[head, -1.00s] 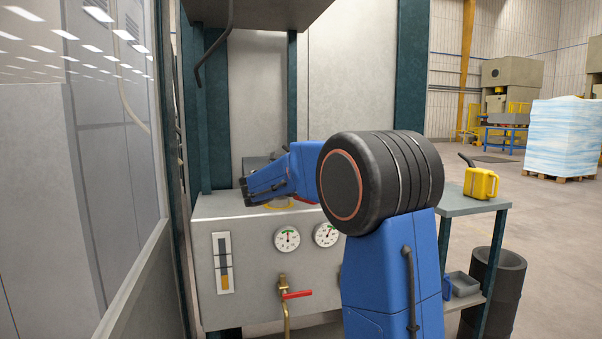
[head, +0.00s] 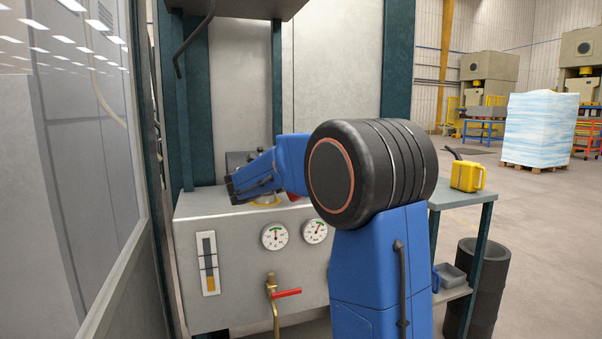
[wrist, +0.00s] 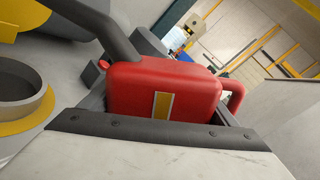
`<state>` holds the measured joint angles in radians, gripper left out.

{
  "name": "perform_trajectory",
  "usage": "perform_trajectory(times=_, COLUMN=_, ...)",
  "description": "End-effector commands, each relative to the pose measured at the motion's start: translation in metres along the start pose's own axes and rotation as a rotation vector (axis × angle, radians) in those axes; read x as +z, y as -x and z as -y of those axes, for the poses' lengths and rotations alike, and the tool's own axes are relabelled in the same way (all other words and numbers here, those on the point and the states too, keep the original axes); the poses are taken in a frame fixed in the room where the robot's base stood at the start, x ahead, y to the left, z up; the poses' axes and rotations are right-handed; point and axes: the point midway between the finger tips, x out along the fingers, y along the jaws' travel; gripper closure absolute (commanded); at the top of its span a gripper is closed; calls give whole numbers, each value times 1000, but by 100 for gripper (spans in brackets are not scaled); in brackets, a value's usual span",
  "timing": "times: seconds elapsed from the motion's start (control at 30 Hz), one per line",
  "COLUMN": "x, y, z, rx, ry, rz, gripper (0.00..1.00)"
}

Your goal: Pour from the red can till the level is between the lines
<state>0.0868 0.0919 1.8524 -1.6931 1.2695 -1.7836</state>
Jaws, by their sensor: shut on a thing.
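My gripper (wrist: 160,128) is shut on the red can (wrist: 150,88), which has a yellow label and a dark spout (wrist: 105,28) running to the upper left in the wrist view. In the head view my arm hides most of the can, and its tilt is hard to judge. The open filler neck (wrist: 20,92) with a yellow rim lies left of the can; in the head view its yellow ring (head: 265,204) is on the tank top below my wrist. The level gauge (head: 208,263) on the tank front shows amber low down, near the lower dark mark. No stream is visible.
The grey tank (head: 235,310) carries two dials (head: 275,236) and a red-handled valve (head: 286,293). Right of it, a stand (head: 449,194) holds a yellow can (head: 466,176). A black bin (head: 477,290) stands beside it. A glass panel (head: 80,180) is close on the left.

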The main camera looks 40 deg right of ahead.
Motion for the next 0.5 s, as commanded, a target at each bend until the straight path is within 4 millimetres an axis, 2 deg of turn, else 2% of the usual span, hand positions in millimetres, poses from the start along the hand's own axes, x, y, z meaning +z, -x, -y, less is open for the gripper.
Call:
perform_trajectory(times=0.3, x=6, y=0, z=2, rx=0, ry=288, rz=1, gripper=54)
perform_trajectory(times=0.5, x=13, y=0, z=-1, rx=0, ry=416, rz=1, gripper=54)
